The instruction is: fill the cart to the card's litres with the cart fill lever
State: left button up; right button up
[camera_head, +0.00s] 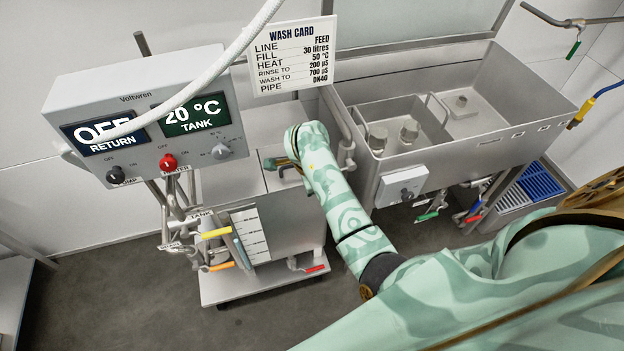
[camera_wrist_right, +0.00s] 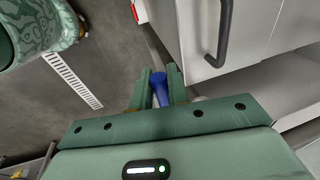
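The wash card (camera_head: 293,55) reads LINE FEED, FILL 30 litres, HEAT 50 °C. The cart (camera_head: 262,288) stands below the control box, with a pale level scale (camera_head: 250,236) on its front; I cannot make out a level. My right arm reaches over the cart's right part, hiding its own fingertips in the head view. In the right wrist view my right gripper (camera_wrist_right: 161,88) has its fingers close on both sides of a blue handle (camera_wrist_right: 159,92) and looks shut on it. The lever's label and pivot are hidden. My left gripper is not in view.
The control box (camera_head: 140,110) shows OFF RETURN and 20 °C TANK. Yellow (camera_head: 216,233), orange (camera_head: 221,266) and red (camera_head: 315,268) levers sit low on the cart. A steel basin (camera_head: 465,135) stands to the right. A dark bar handle (camera_wrist_right: 224,35) is near my right gripper.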

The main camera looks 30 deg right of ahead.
jog(key=o, duration=0.3)
jog(key=shift+f, duration=0.1)
jog(key=shift+o, duration=0.2)
jog(key=p+v, duration=0.8)
jog(key=v, duration=0.8)
jog(key=shift+d, duration=0.15)
